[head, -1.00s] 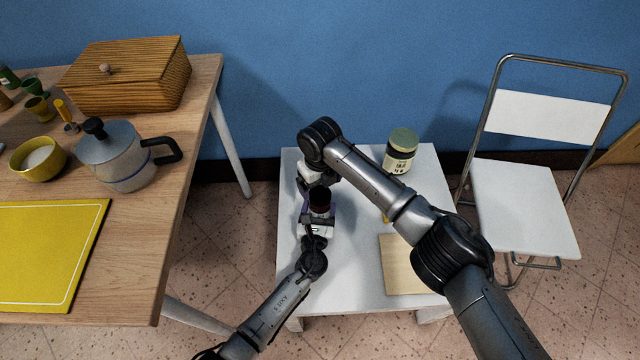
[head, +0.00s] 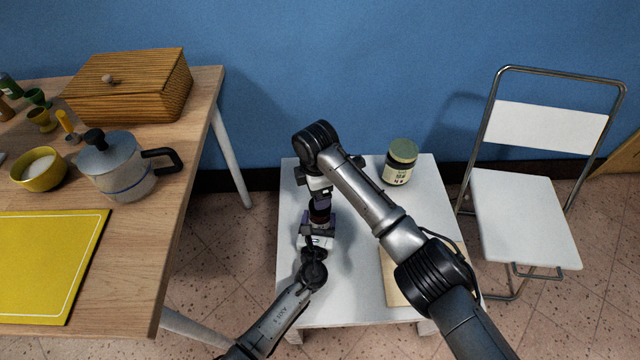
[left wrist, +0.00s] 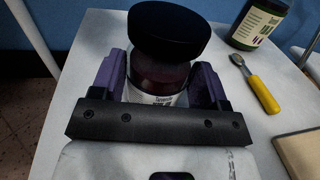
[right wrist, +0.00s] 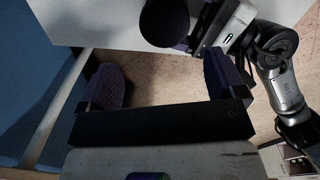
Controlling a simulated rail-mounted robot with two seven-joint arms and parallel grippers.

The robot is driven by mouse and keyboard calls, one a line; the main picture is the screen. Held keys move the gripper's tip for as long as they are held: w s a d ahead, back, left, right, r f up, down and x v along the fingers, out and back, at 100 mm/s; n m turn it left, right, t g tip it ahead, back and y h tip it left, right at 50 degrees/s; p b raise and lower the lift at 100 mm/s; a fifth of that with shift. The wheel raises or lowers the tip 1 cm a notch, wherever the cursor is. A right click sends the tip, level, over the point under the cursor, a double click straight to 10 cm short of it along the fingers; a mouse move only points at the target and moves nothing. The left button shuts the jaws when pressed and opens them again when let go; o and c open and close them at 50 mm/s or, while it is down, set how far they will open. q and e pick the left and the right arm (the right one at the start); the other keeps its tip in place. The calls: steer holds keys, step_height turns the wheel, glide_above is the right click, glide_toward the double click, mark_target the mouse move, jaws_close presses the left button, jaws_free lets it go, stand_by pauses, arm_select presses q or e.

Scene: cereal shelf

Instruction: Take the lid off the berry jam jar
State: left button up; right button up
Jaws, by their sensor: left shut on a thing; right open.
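The berry jam jar, with dark red contents and a pale label, shows in the left wrist view (left wrist: 158,76), upright between the purple fingers of my left gripper (left wrist: 160,85). Its wide black lid (left wrist: 168,32) sits on top. In the head view, my left gripper (head: 319,222) is shut on the jar (head: 320,205) over the small white table. My right gripper (head: 319,186) is just behind and above the jar, partly covering its top. In the right wrist view, its fingers (right wrist: 165,82) are apart and empty; the dark round lid (right wrist: 165,20) lies beyond them.
The white table (head: 350,300) also holds a jar with an olive lid (head: 400,163), a yellow-handled utensil (left wrist: 258,85) and a pale board (head: 397,285), partly behind my right arm. A white folding chair (head: 525,215) stands right.

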mark_target(320, 215)
steer(key=m, duration=0.6)
steer(key=shift+r+m, duration=0.2)
steer(key=shift+m, duration=0.1)
steer(key=m, duration=0.4)
steer(key=shift+d+r, duration=0.1)
steer(key=shift+r, duration=0.05)
steer(key=m, duration=0.5)
steer(key=shift+d+r+m, duration=0.1)
steer(key=shift+d+m, duration=0.1)
steer(key=shift+m, duration=0.1)
steer(key=m, duration=0.4)
steer(key=shift+s+d, duration=0.1)
steer(key=shift+d, duration=0.05)
steer(key=shift+f+m, duration=0.3)
steer(key=shift+m, duration=0.1)
steer(key=shift+f, duration=3.65)
